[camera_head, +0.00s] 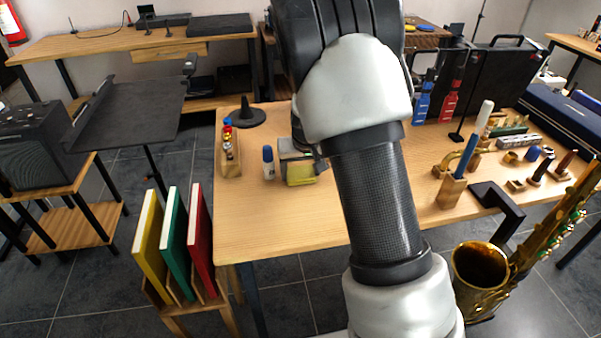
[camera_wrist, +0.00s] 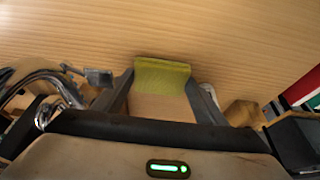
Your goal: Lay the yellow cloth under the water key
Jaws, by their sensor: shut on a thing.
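The yellow cloth (camera_wrist: 162,75) is a folded pad between the two fingers of my gripper (camera_wrist: 160,98) in the wrist view, over the wooden table. In the head view the cloth (camera_head: 301,176) shows as a yellow patch below my gripper (camera_head: 298,157), left of my forearm. My gripper is shut on the cloth. Whether the cloth touches the table is unclear. Curved silver tubes (camera_wrist: 52,84) with a small grey block lie left of the gripper in the wrist view. I cannot pick out the water key; my arm hides part of the table in the head view.
A blue-and-white bottle (camera_head: 268,163) stands close left of the gripper, beside a wooden rack of small bottles (camera_head: 231,155). A wooden holder (camera_head: 450,191) and a saxophone (camera_head: 482,275) are to the right. The table's front left (camera_head: 275,220) is clear.

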